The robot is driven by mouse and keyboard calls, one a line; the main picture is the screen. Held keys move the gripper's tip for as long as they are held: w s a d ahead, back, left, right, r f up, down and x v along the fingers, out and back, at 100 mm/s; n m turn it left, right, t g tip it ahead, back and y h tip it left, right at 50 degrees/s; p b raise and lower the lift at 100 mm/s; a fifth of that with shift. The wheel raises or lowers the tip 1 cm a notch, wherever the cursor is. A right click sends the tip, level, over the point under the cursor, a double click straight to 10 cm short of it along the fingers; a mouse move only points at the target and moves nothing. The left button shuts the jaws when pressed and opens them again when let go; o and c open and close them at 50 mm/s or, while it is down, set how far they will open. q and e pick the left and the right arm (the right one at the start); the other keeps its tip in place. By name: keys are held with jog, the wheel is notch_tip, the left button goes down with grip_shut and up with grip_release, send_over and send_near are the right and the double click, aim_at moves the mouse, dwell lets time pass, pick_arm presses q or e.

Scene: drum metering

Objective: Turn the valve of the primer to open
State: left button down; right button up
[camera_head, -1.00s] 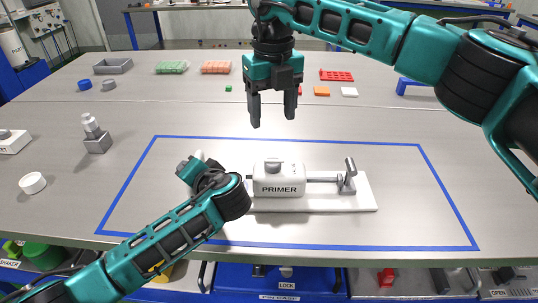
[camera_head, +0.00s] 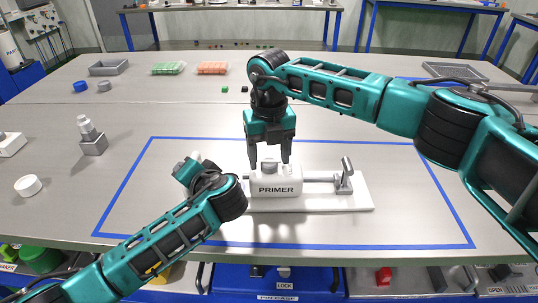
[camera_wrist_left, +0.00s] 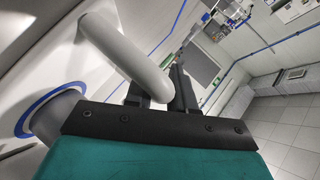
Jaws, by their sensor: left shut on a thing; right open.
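The white primer drum (camera_head: 276,188) lies on a white base plate (camera_head: 318,203) inside the blue outline. A grey knob (camera_head: 269,166) stands on its top, and a pipe runs right to a grey stand with a tilted lever (camera_head: 346,170). My right gripper (camera_head: 270,156) points down, open, with its fingers on either side of the knob; contact cannot be told. My left gripper is at the drum's left, mostly hidden by its own arm in the head view. In the left wrist view, my left gripper (camera_wrist_left: 160,82) is shut on a grey rounded bar (camera_wrist_left: 122,52).
A grey block with a post (camera_head: 92,140) and a white disc (camera_head: 28,185) are at the left. A grey tray (camera_head: 109,68) and green and orange items are at the back. The mat's front right is clear. Labelled bins sit below the front edge.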

jog(key=shift+f, duration=0.2)
jog(key=c, duration=1.1)
